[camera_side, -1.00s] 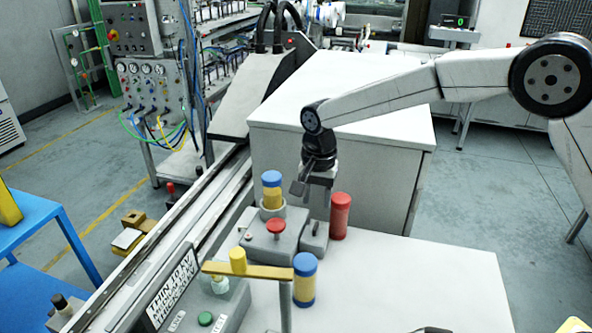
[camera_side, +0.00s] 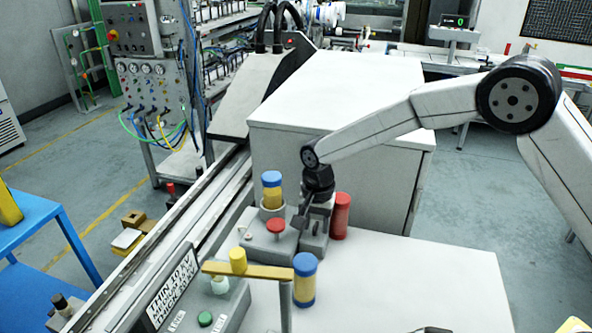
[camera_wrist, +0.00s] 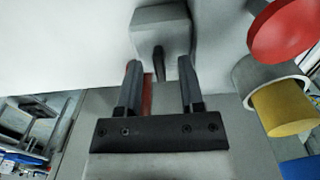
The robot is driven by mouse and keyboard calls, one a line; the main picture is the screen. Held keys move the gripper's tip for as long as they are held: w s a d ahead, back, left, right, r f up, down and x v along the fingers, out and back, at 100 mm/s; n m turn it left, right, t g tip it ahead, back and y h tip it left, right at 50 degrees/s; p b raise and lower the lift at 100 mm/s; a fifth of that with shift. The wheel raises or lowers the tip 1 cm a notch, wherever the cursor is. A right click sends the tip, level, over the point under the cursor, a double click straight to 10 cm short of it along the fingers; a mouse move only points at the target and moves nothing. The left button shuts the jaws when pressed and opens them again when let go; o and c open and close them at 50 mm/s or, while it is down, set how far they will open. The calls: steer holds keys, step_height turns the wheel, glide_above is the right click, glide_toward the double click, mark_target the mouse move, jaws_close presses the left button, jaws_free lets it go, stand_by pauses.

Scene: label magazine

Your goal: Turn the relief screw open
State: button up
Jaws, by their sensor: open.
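My gripper (camera_wrist: 159,68) is open, with one finger on either side of a dark stub (camera_wrist: 158,60). The stub stands out from a grey block (camera_wrist: 160,20) and looks like the relief screw. I cannot tell whether the fingers touch it. In the side view my gripper (camera_side: 305,215) points down over the grey block (camera_side: 313,244), beside the red knob. My gripper hides the stub there.
A yellow bar (camera_side: 247,270) and another blue-and-yellow cylinder (camera_side: 304,280) are in front. The white table (camera_side: 420,280) is clear at right.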

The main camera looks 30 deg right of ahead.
jaws_close()
